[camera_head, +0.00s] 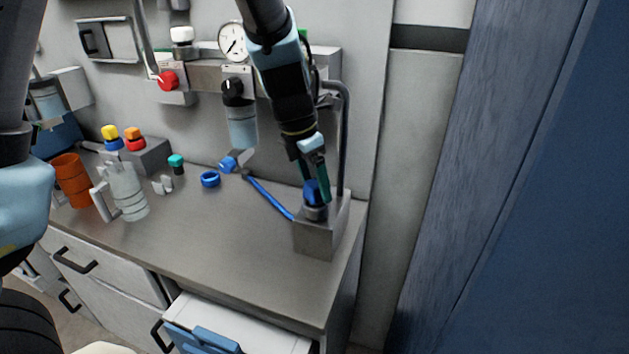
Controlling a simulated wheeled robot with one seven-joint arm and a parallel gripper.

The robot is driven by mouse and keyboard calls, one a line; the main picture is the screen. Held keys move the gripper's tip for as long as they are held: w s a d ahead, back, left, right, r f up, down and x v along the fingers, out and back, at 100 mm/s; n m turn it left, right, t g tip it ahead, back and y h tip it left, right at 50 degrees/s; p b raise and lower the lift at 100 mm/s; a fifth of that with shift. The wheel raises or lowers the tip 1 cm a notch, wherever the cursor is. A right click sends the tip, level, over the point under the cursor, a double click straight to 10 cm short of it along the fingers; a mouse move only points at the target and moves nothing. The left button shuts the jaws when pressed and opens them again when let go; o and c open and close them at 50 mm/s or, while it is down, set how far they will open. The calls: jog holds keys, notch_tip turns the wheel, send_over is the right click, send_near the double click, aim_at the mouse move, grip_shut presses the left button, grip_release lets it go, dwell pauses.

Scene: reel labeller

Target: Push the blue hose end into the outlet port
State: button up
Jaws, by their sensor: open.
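The blue hose (270,198) lies on the bench and runs right to the left side of a grey metal block (317,239). A blue piece (311,190), seemingly the hose end, stands upright on a round grey collar (315,212) on top of the block. The collar looks like the outlet port. My gripper (320,192) points down over the block, open, with its fingers at the blue piece. One finger partly hides the piece. I cannot tell whether they touch or how deep the piece sits in the collar.
A dark pipe (346,130) rises just right of my gripper. A filter bowl (241,128) and gauge (234,43) are on the wall panel. The front bench is clear.

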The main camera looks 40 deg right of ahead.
jog(key=v, duration=1)
jog(key=shift+r, duration=0.4)
jog(key=shift+a, duration=0.15)
